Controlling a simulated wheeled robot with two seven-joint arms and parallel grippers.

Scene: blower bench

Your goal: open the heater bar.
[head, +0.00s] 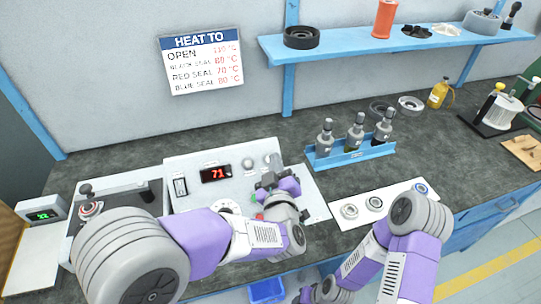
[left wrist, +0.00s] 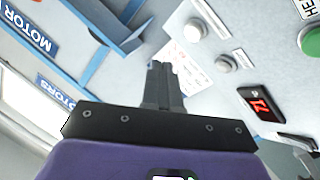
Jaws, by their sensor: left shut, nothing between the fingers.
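The pale control panel (head: 200,185) on the bench has a red display (head: 215,174) reading 71, a switch (head: 180,186) and round knobs (head: 247,163). No part is clearly marked as the heater bar. My left gripper (head: 267,181) is over the panel's right part; its fingers (left wrist: 162,85) are together and empty. Contact with the panel cannot be told. My right gripper is at the bottom edge, fingers hidden.
A sign (head: 201,62) headed "HEAT TO" hangs on the wall, with "OPEN" beside about 110 °C. A blue rack (head: 350,157) with three bottle-like tools stands right of the panel. A white mat (head: 345,198) with rings lies before it. A black-topped unit (head: 140,198) stands left.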

